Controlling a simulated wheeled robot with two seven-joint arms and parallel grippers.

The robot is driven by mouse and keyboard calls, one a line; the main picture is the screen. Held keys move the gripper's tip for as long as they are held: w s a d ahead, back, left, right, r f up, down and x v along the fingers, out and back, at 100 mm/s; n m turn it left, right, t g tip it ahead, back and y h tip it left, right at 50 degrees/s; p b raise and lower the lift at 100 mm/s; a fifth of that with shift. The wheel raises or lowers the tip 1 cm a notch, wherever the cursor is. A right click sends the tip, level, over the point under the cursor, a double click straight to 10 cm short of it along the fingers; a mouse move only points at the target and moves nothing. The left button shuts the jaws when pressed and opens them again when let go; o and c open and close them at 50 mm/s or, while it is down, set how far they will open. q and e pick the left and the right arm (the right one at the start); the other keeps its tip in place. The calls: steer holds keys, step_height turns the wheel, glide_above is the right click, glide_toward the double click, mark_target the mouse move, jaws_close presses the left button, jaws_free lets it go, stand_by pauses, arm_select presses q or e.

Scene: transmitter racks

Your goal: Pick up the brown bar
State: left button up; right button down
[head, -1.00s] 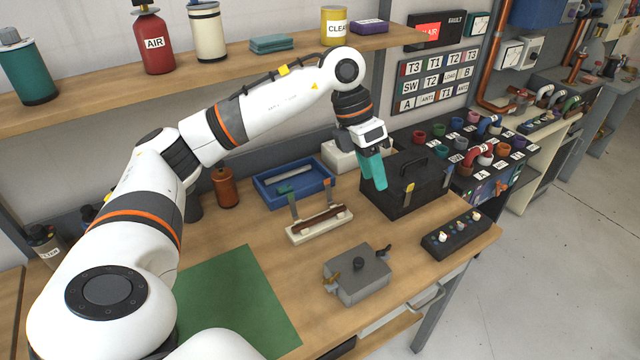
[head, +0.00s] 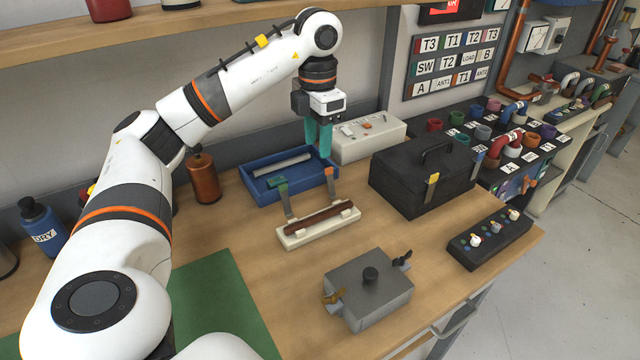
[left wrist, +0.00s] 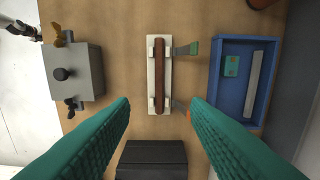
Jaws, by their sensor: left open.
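The brown bar (head: 319,217) lies along a white holder (head: 289,240) on the wooden bench, resting in its end brackets. Two metal strips with a green and an orange tip stand at the holder's back side. In the left wrist view the bar (left wrist: 159,68) runs upright in the upper middle of the picture, ahead of the gap between the fingers. My left gripper (head: 319,146), with teal fingers, points down above the bench behind the holder, near the blue tray. It is open and empty, apart from the bar. My right gripper is not in view.
A blue tray (head: 262,194) with a grey bar stands behind the holder. A black toolbox (head: 408,190) stands to the right, a grey box (head: 385,301) in front. A switch panel (head: 490,238) lies near the right edge. A green mat (head: 222,300) covers the left front.

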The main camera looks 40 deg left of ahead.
arm_select(q)
step_height(320, 180, down, 7)
steer(key=b, duration=0.6)
glide_above(321, 213)
steer(key=f, duration=0.6)
steer(key=shift+s+a+f, duration=0.1)
steer(key=shift+a+f, duration=0.15)
steer(key=shift+d+f, duration=0.15)
steer(key=shift+f, duration=1.35)
steer(key=shift+d+f, duration=0.15)
steer(key=shift+f, duration=1.35)
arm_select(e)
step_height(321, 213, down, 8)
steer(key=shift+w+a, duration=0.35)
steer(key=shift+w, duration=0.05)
arm_select(q)
steer(key=shift+c, duration=0.4)
jaws_close()
